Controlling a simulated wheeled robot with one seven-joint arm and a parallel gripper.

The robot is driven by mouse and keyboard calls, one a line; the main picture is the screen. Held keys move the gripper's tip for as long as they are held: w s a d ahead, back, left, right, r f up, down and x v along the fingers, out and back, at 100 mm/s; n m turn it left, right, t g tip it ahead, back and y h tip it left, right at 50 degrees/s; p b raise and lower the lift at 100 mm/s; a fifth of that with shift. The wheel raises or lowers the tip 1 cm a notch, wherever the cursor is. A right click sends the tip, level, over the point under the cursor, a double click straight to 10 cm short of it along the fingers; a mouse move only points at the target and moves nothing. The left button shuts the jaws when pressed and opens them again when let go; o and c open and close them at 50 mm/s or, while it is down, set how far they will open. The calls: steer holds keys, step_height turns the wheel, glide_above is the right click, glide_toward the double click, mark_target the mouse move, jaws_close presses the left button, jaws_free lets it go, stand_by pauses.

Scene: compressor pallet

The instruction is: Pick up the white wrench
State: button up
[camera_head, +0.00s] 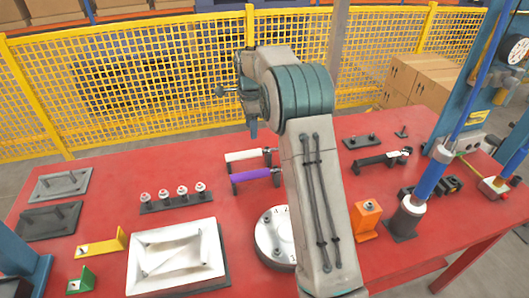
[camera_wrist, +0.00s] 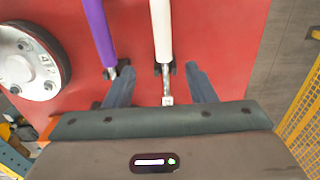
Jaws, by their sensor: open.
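The white wrench (camera_head: 247,155) lies on the red table just behind the purple wrench (camera_head: 250,174) in the head view, each with a dark support at its right end. In the wrist view the white wrench (camera_wrist: 161,30) runs down from the top, its metal end reaching between the fingers of my gripper (camera_wrist: 160,72). My gripper is open, one finger on each side of that line, and holds nothing. The left finger is close to the end of the purple wrench (camera_wrist: 98,30). Contact or height above the wrench cannot be told. My arm hides part of the table.
A round grey flange (camera_wrist: 30,65) lies left of the wrenches in the wrist view. A row of bolts (camera_head: 175,200), a white tray (camera_head: 165,262) and an orange block (camera_head: 367,219) stand on the red table (camera_head: 110,180). A yellow mesh fence (camera_head: 130,75) runs behind.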

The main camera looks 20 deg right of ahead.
mark_target(251, 153)
step_height(251, 153, down, 7)
steer(key=shift+f, duration=0.1)
steer(key=shift+w+a+f+p, duration=0.1)
steer(key=shift+f+p, duration=0.1)
steer(key=shift+f, duration=0.75)
steer(key=shift+w+d+f+p, duration=0.1)
steer(key=shift+f+p, duration=0.1)
steer(key=shift+f, duration=0.7)
steer(key=shift+w+a+f+p, duration=0.1)
steer(key=shift+f+p, duration=0.1)
steer(key=shift+f, duration=0.75)
jaws_close()
